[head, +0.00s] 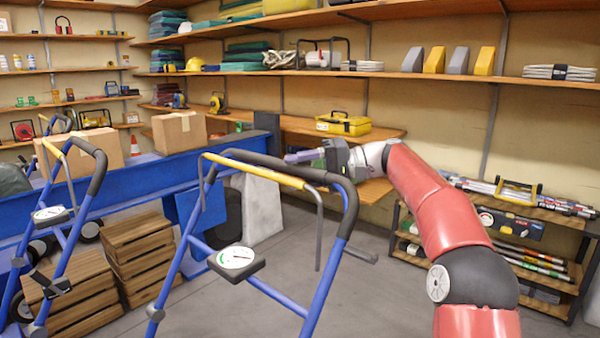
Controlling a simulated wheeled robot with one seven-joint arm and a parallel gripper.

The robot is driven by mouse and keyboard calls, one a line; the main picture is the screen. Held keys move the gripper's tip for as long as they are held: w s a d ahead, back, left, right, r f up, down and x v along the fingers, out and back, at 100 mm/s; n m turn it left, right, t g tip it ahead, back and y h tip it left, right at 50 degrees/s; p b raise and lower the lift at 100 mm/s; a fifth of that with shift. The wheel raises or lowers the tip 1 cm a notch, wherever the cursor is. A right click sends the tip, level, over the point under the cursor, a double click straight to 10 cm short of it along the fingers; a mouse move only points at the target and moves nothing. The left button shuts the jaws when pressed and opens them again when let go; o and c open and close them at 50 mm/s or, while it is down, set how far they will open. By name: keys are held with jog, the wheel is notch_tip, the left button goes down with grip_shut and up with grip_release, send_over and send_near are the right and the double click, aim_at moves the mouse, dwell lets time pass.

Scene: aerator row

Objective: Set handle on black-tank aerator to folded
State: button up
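The nearest aerator handle (330,270) is a blue tubular frame standing upright in the centre foreground. It has a black grip across its top, a yellow bar (250,170) with a grey end, and a round white dial (237,258). A second similar blue handle (68,262) stands upright at the left, with part of a third behind it. No tank shows clearly, so I cannot tell which handle belongs to the black-tank aerator. My gripper (292,157) points left at the top of the nearest handle, partly hidden by its grip. I cannot tell its opening or any contact.
Wooden crates (142,245) are stacked on the floor at left. A blue trailer-like body (135,180) carries cardboard boxes behind the handles. A low shelf rack (500,225) stands at right. Wall shelves line the back. Grey floor is clear between handle and rack.

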grip_shut()
